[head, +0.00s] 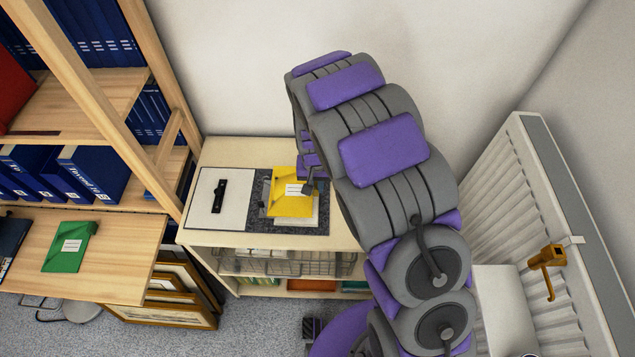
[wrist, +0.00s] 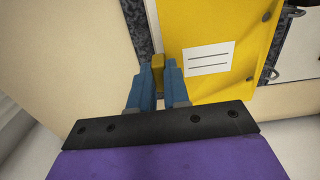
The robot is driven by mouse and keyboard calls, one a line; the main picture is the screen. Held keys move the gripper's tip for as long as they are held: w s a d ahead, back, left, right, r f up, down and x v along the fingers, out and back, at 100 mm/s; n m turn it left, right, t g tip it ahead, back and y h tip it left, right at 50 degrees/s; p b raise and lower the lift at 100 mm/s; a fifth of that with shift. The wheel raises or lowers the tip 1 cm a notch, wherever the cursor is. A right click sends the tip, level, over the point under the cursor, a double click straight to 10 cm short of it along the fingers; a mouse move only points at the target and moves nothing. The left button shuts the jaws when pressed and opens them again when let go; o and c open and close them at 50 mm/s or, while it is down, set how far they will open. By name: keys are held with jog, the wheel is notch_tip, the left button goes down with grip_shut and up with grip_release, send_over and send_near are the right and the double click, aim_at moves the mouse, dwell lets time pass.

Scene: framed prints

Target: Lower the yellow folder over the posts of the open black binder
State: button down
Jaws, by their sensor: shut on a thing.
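The yellow folder (head: 291,205) is over the right half of the open binder (head: 240,178), with a white label on it. In the wrist view the folder (wrist: 220,22) fills the upper middle. My gripper (wrist: 158,82) is shut on a small yellow tab at the folder's near edge; in the head view my gripper (head: 309,187) is at the folder's right side. Metal posts (wrist: 271,74) show at the folder's far edge, by two dark holes. I cannot tell whether the posts pass through the holes.
The binder lies on a light wooden cabinet (head: 215,152) with a wire basket (head: 290,264) below. A green folder (head: 70,246) lies on a desk at the left, near shelves of blue binders (head: 92,172). A white radiator (head: 520,210) stands at the right.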

jog(key=shift+d, duration=0.3)
jog(key=shift+d+f, duration=0.15)
jog(key=shift+f, duration=0.15)
jog(key=shift+d+f, duration=0.2)
jog(key=shift+d, duration=0.4)
jog(key=c, duration=1.4)
grip_release()
jog(key=o, duration=0.3)
jog(key=shift+a, duration=0.3)
jog(key=shift+o, duration=0.4)
jog(key=shift+a+f, duration=0.1)
jog(key=shift+a, duration=0.1)
jog(key=shift+d, duration=0.4)
